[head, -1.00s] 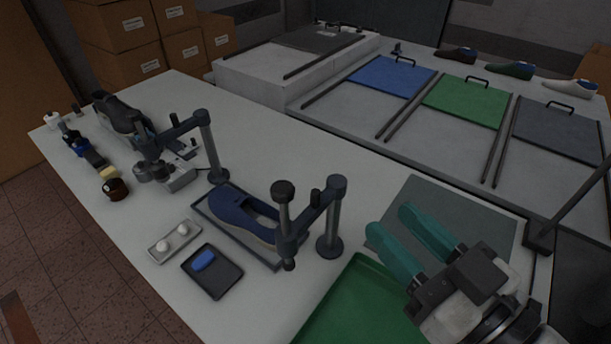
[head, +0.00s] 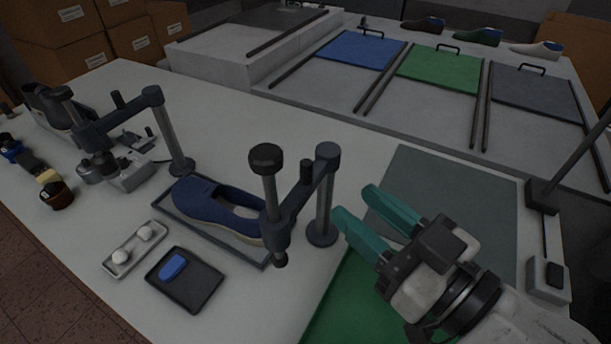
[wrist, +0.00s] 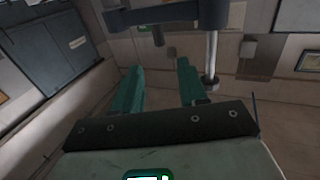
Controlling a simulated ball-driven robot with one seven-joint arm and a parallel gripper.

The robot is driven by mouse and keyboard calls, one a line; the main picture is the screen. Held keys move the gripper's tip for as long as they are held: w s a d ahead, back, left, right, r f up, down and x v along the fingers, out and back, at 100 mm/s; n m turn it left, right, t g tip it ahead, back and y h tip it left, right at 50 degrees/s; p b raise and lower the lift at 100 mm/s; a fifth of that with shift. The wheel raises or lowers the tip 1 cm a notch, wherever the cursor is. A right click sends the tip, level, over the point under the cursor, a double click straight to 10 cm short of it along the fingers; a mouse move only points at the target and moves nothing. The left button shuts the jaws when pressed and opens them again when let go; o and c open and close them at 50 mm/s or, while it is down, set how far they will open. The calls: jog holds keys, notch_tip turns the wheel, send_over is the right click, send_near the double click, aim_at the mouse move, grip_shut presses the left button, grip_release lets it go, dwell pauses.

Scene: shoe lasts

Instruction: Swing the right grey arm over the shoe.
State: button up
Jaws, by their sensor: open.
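The blue shoe (head: 208,205) lies in a dark shallow frame (head: 180,231) on the white table. The right grey arm (head: 304,200) reaches from its post (head: 325,205) toward the front, with a black-knobbed vertical rod (head: 269,190) at its free end. That end stands at the right end of the shoe. My gripper (head: 357,208) is open and empty, just right of the post, its teal fingers pointing up and left. In the wrist view the grey arm (wrist: 165,14) and its post (wrist: 211,55) show beyond the open fingers (wrist: 158,88).
A second post with a grey arm (head: 125,118) stands at the left. A white tray with two white knobs (head: 122,259) and a black tray with a blue piece (head: 200,287) lie in front.

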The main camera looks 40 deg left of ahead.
aim_at(310, 168)
jog(key=a, duration=0.3)
jog(key=w+a+p, duration=0.1)
jog(key=a, duration=0.3)
jog(key=a+p, duration=0.1)
jog(key=a, duration=0.2)
jog(key=shift+w+a+f, duration=0.1)
jog(key=shift+w+a, duration=0.2)
jog(key=shift+a, duration=0.05)
grip_shut()
